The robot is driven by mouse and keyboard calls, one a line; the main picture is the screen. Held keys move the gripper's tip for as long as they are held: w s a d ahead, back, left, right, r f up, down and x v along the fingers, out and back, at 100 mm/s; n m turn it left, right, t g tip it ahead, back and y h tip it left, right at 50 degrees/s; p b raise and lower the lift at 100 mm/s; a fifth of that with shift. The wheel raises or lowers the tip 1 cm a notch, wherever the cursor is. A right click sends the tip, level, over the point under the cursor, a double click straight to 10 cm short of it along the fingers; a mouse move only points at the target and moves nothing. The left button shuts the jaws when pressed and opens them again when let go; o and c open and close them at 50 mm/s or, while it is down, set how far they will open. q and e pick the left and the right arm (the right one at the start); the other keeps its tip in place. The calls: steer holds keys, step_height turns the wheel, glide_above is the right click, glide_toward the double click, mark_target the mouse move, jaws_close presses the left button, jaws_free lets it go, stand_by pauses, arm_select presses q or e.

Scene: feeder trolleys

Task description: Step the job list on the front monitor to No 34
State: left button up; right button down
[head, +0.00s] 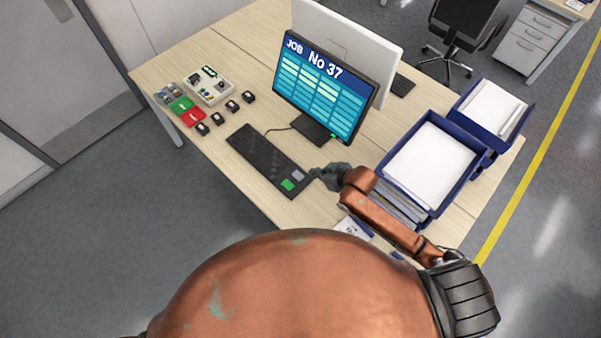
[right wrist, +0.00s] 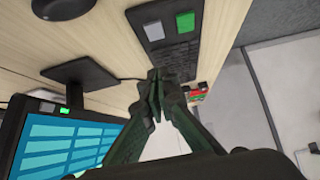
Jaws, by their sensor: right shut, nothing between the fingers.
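The front monitor (head: 325,85) stands on the desk and reads "JOB No 37" above a grid of pale and blue cells; part of its screen shows in the right wrist view (right wrist: 65,145). A dark keyboard (head: 262,154) lies in front of it, with a green key (head: 288,185) and a grey key (head: 298,175) at its right end. Both keys show in the right wrist view, green (right wrist: 185,23) and grey (right wrist: 153,31). My right gripper (head: 316,173) is shut and empty, close to the grey key; contact cannot be told. My left gripper is out of view.
Blue paper trays (head: 468,172) stand on the desk right of my right gripper. A control box (head: 208,86), a green pad (head: 181,105), a red pad (head: 193,118) and several small black items lie at the left. A second monitor (head: 385,50) stands behind the front one.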

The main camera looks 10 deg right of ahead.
glide_above(296, 174)
steer(key=s+d, duration=0.2)
steer(key=f, duration=0.7)
steer(key=shift+s+a+f, duration=0.1)
steer(key=shift+a+f, duration=0.1)
steer(key=shift+a, duration=0.05)
step_height(296, 174, down, 2)
steer(key=shift+s+d+f, duration=0.1)
steer(key=shift+d+f, duration=0.05)
steer(key=shift+f, duration=0.1)
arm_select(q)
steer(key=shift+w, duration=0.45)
arm_select(e)
steer(key=shift+f, duration=0.6)
